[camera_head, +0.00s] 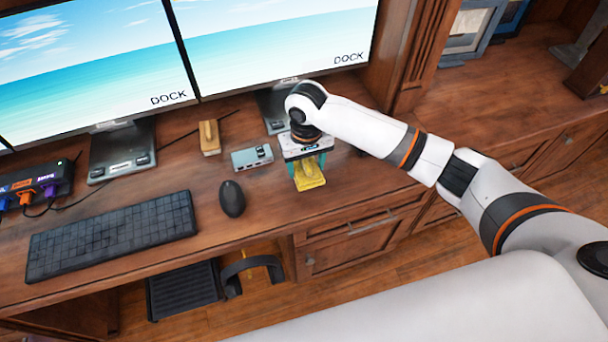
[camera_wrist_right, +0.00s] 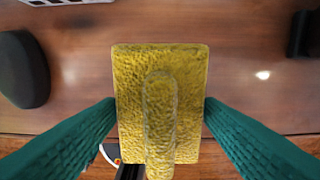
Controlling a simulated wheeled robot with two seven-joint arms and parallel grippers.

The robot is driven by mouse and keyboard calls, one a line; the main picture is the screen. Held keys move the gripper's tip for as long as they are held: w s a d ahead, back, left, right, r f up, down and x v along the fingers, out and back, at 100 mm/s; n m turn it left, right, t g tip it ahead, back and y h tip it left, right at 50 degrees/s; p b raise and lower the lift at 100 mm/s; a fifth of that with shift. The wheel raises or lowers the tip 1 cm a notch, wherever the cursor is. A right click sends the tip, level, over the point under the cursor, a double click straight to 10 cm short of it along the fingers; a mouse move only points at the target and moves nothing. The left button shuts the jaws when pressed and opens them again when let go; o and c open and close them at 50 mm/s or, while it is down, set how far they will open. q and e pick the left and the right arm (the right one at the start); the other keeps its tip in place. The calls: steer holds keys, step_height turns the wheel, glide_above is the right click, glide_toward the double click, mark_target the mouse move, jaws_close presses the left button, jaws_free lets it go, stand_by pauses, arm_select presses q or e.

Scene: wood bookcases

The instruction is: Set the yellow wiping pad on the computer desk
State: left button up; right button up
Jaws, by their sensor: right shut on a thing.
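The yellow wiping pad (camera_head: 309,178) is in my right gripper (camera_head: 308,168) in the head view. The right wrist view shows the pad (camera_wrist_right: 190,75) from above, with its raised handle, between the two green fingers of the right gripper (camera_wrist_right: 160,115), which are shut on it. The pad is over the front part of the wooden computer desk (camera_head: 345,182), right of the mouse. I cannot tell whether it touches the desk top. My left gripper is not in view.
A black mouse (camera_head: 232,198) and keyboard (camera_head: 112,235) lie left of the pad. A small grey box (camera_head: 252,158) and a tan block (camera_head: 209,137) stand behind the mouse. Two monitors (camera_head: 275,45) stand at the back. Bare desk shows right of the pad.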

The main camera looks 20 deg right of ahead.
mark_target(306, 162)
step_height(306, 162, down, 2)
steer(key=shift+s+f, duration=0.1)
steer(key=shift+s, duration=0.05)
steer(key=shift+f, duration=2.05)
steer(key=shift+f, duration=0.1)
steer(key=o, duration=1)
step_height(306, 162, up, 12)
steer(key=shift+r, duration=0.1)
